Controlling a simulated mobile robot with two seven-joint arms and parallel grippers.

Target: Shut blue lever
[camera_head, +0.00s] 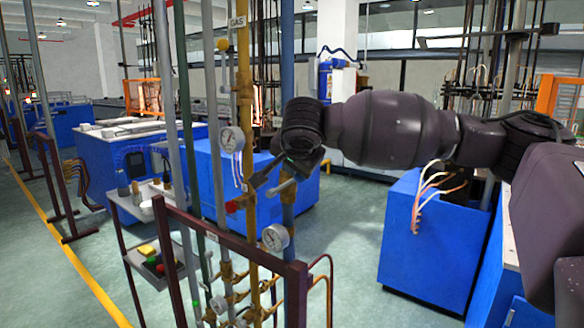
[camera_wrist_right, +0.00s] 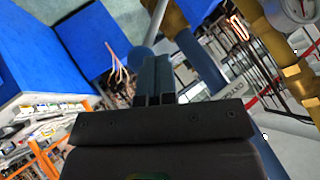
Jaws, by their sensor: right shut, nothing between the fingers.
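A blue pipe (camera_head: 288,215) stands upright among the pipes in the head view, and a short pale grey-blue lever (camera_head: 281,187) sticks out from it. I cannot tell whether the fingers touch the lever. My left gripper is not in view.
Pressure gauges (camera_head: 231,139) and (camera_head: 275,237) sit close by. A dark red frame (camera_head: 297,290) stands in front. Blue cabinets (camera_head: 408,240) are to the right.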

